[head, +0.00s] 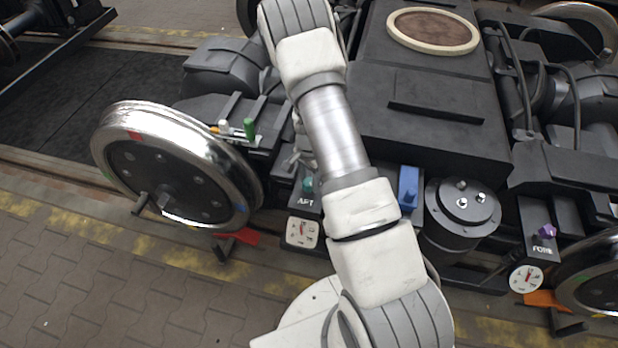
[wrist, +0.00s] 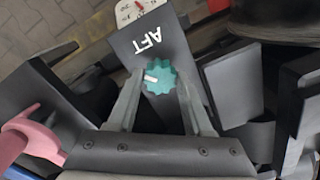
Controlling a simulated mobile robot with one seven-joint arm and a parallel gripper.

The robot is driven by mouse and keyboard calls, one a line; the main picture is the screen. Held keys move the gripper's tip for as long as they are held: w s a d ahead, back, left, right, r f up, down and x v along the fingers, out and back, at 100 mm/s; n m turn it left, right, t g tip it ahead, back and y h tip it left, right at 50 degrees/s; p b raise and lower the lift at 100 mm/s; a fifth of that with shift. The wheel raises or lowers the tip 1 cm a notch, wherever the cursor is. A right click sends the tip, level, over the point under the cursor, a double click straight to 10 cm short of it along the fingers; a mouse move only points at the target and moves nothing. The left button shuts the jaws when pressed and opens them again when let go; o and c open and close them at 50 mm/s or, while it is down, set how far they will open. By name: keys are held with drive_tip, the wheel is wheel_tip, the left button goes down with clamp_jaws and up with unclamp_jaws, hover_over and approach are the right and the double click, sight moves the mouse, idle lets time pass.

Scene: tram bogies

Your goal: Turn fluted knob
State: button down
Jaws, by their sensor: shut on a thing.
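The fluted knob is teal with a white pointer mark and sits on the dark box lettered AFT; it shows in the wrist view (wrist: 160,77) and small in the head view (head: 307,184). In the wrist view the white mark points left. My gripper (wrist: 159,88) is shut on the knob, with one finger at each side of it. The AFT box (wrist: 147,45) carries a white dial with a red needle (head: 302,232) on its lower face. In the head view my arm hides most of my gripper.
A shiny wheel (head: 175,170) stands left of the AFT box, with a red wedge (head: 240,237) near its foot. A blue block (head: 408,187) and a round black cylinder (head: 463,205) are to the right. Another box at far right has a purple knob (head: 546,231). A pink part (wrist: 38,135) lies lower left.

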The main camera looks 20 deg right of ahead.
drive_tip(key=m+p, duration=0.1)
drive_tip(key=m, duration=0.4)
idle(0.5)
drive_tip(key=shift+c, duration=1.5)
unclamp_jaws()
drive_tip(key=shift+r, duration=0.1)
wheel_tip(320, 180, up, 17)
drive_tip(key=p, duration=0.5)
drive_tip(key=shift+r, duration=0.15)
